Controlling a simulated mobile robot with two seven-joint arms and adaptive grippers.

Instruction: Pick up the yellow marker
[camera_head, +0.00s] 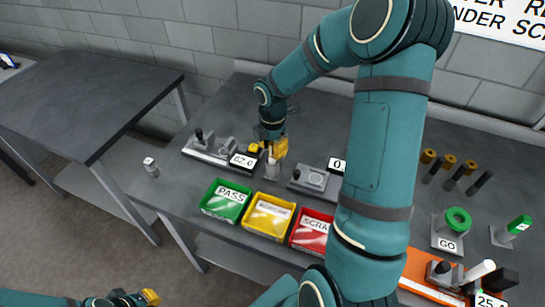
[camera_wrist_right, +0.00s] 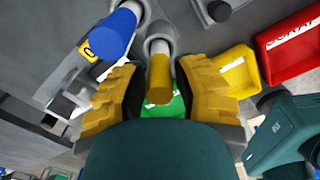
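The yellow marker (camera_wrist_right: 159,78) shows in the right wrist view as a yellow-ended cylinder standing in a grey round holder (camera_wrist_right: 158,44). My right gripper (camera_wrist_right: 160,98) is open, its two yellow fingers on either side of the marker, with a gap on each side. In the head view my right gripper (camera_head: 273,150) points down over a pale cylindrical holder (camera_head: 272,170) on the bench; the marker itself is largely hidden there. My left gripper (camera_head: 149,297) is at the lower left, away from the bench; its finger opening is unclear.
A blue marker (camera_wrist_right: 112,34) stands close beside the yellow one. Green (camera_head: 226,201), yellow (camera_head: 268,216) and red (camera_head: 311,231) bins line the bench's front edge. A gauge with a display (camera_head: 243,161) is left of my right gripper. My right arm hides the bench's middle.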

